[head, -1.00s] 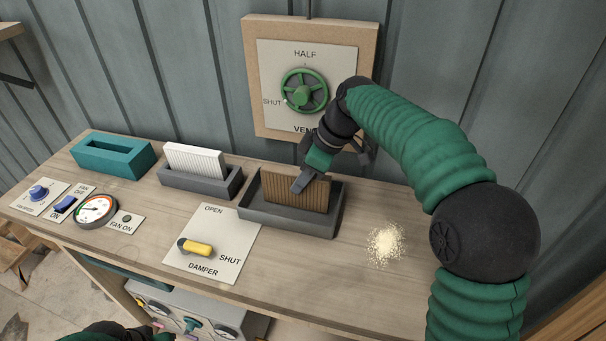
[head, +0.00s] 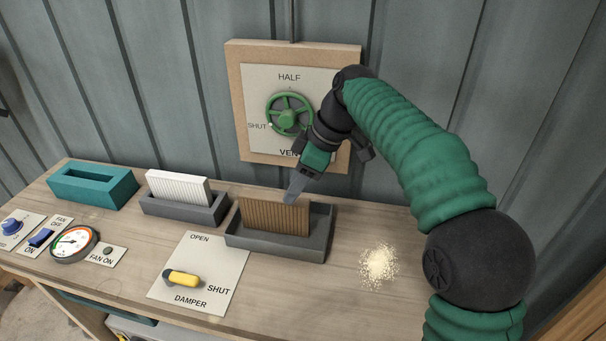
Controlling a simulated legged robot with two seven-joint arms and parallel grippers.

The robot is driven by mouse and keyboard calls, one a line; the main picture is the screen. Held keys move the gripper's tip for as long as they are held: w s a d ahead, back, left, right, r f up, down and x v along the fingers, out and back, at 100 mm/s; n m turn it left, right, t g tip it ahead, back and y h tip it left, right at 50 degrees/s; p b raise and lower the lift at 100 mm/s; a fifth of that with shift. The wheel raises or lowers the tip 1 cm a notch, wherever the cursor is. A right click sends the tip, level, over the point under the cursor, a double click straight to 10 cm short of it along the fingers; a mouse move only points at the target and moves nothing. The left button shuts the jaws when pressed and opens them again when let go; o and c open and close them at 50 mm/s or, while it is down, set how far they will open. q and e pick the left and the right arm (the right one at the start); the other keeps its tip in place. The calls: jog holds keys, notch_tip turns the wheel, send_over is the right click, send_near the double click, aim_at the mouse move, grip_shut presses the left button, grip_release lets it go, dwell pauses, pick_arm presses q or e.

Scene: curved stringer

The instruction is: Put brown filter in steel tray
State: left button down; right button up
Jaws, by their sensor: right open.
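The brown filter (head: 273,217), a pleated block, stands upright in the larger dark grey tray (head: 276,246), which looks like the steel tray. My right gripper (head: 292,197) is open, pointing down, with its fingertips at the top edge of the filter, right of its middle. I cannot tell whether a finger still touches the filter. The far finger is mostly hidden. My left gripper is not in view.
A smaller grey holder (head: 184,210) with a white filter (head: 178,187) and an empty teal holder (head: 93,187) stand to the left. A yellow damper lever (head: 184,280) lies in front. Pale powder (head: 379,265) is on the right. A green valve wheel (head: 290,114) is behind.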

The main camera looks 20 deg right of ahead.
jog(key=v, duration=0.5)
jog(key=shift+s+a+r, duration=0.1)
jog(key=shift+a+r, duration=0.1)
jog(key=shift+a, duration=0.15)
jog(key=shift+s+d+r, duration=0.1)
jog(key=shift+d+r, duration=0.05)
jog(key=shift+d, duration=0.65)
jog(key=shift+a, duration=0.55)
jog(key=shift+d, duration=0.4)
